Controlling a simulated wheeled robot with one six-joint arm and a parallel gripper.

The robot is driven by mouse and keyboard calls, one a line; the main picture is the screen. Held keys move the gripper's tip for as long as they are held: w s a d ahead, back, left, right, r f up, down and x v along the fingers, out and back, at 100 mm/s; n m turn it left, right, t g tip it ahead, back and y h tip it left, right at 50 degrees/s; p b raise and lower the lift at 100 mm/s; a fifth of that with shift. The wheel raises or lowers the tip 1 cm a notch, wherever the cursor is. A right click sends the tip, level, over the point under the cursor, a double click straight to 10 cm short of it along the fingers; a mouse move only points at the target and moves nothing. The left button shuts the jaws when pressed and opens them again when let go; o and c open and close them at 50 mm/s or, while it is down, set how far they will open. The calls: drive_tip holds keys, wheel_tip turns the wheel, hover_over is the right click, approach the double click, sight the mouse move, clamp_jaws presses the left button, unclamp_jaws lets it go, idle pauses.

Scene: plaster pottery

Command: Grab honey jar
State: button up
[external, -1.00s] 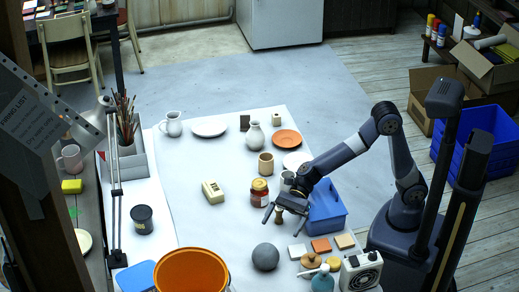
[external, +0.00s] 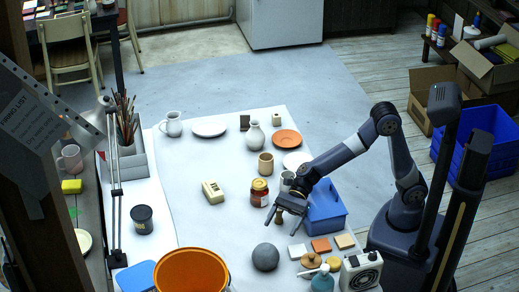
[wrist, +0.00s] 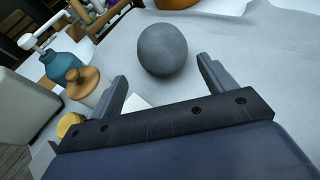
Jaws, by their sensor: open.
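In the wrist view the open fingers (wrist: 162,72) point toward a grey ball, and the honey jar does not show there.
The grey ball (external: 265,256) lies below the gripper in the picture. A blue caddy (external: 327,212) stands close on the right, with a clay cup (external: 265,164) behind the jar. Colored tiles (external: 321,245) lie at front right. Table left of the jar is mostly clear around a cream device (external: 213,191).

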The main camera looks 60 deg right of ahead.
wheel_tip(320, 180, up, 8)
drive_tip(key=w+d+m+t+h+p, duration=0.15)
drive_tip(key=w+d+m+t, duration=0.35)
drive_tip(key=d, duration=0.5)
drive_tip(key=w+d+m+t+h+p, duration=0.1)
drive_tip(key=w+d+m+t+p, duration=0.15)
drive_tip(key=w+d, duration=0.6)
approach(262, 182)
drive_tip(key=a+f, duration=0.2)
drive_tip(key=shift+w+r+b+x, duration=0.1)
drive_tip(key=shift+w+r+x, duration=0.1)
drive_tip(key=shift+x, duration=1.55)
drive_tip(key=shift+w+r+b+x, duration=0.1)
drive_tip(key=shift+w+x, duration=0.15)
drive_tip(key=shift+x, duration=1.45)
drive_tip(key=shift+w+r+b+x, duration=0.1)
drive_tip(key=shift+w+r+x, duration=0.1)
drive_tip(key=shift+x, duration=1.55)
drive_tip(key=shift+d, duration=0.25)
drive_tip(key=shift+c, duration=0.3)
